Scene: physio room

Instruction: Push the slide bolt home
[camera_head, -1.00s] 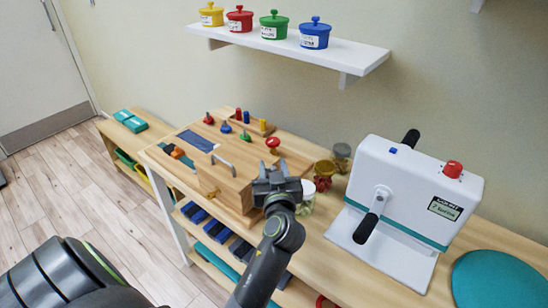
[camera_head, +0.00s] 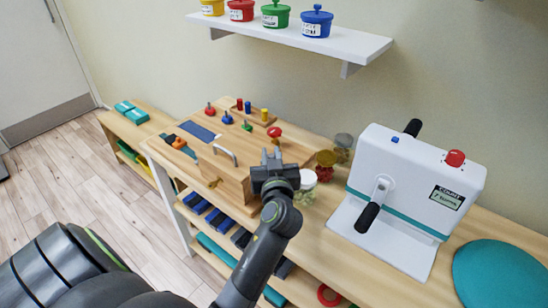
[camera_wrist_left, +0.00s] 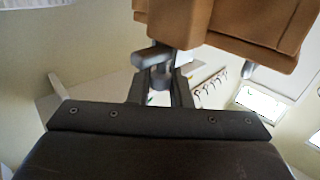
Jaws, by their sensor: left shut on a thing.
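The wooden box (camera_head: 224,178) stands on the wooden bench, with a grey bar handle and a small brass-coloured fitting on it. My left gripper (camera_head: 272,160) is at the box's right end, its fingers pointing away from me. The left wrist view shows its fingers (camera_wrist_left: 160,92) shut on a grey metal piece, which looks like the slide bolt's knob (camera_wrist_left: 160,76). A grey bar (camera_wrist_left: 152,56) lies beside the brown wood (camera_wrist_left: 230,22) there. In the head view the gripper hides the bolt, so I cannot tell how far it is in. My right gripper is not in view.
A white crank machine (camera_head: 415,180) stands to the right, with a teal round pad (camera_head: 498,272) beyond it. Jars (camera_head: 306,183) stand close to the gripper's right. Coloured knobs (camera_head: 247,125) are behind the box. A white shelf (camera_head: 300,42) with coloured pots hangs above.

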